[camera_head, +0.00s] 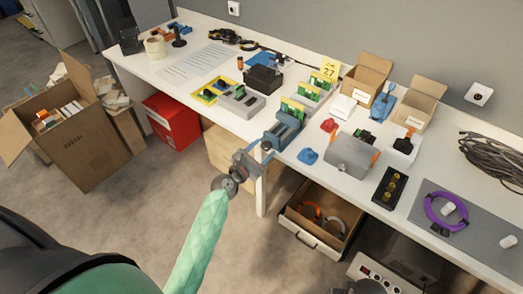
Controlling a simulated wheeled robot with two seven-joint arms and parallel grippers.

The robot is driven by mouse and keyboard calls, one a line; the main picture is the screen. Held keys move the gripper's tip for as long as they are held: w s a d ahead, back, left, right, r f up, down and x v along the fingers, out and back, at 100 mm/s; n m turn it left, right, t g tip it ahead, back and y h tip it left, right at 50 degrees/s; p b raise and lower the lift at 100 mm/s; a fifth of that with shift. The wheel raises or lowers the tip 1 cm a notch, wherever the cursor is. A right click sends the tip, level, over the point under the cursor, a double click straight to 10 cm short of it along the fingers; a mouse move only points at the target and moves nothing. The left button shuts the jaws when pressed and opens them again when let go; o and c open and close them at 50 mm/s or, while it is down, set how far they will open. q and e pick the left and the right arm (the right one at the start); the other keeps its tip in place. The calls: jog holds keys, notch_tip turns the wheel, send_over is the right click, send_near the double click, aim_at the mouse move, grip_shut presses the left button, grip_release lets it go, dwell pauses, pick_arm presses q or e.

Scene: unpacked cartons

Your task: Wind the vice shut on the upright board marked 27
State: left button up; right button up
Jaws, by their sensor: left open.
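The blue-grey vice (284,130) sits at the front edge of the white bench. A green upright board (292,108) stands at the vice's back end; I cannot tell if the jaws touch it. More green boards (310,91) stand in grey holders behind it. A yellow card marked 27 (329,70) stands at the back of this row; a number on the boards is too small to read. My left gripper (259,151) is open at the front end of the vice, by its handle, which it partly hides.
A blue piece (308,156) and a grey box (352,154) lie right of the vice. A black box (263,79) and a yellow tray (213,91) stand left. An open drawer (318,222) juts out below the bench. Open cartons (368,78) stand at the back.

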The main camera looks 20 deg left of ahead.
pick_arm(q)
jog(key=c, duration=1)
jog(key=shift+o, duration=0.2)
jog(key=shift+m, duration=0.4)
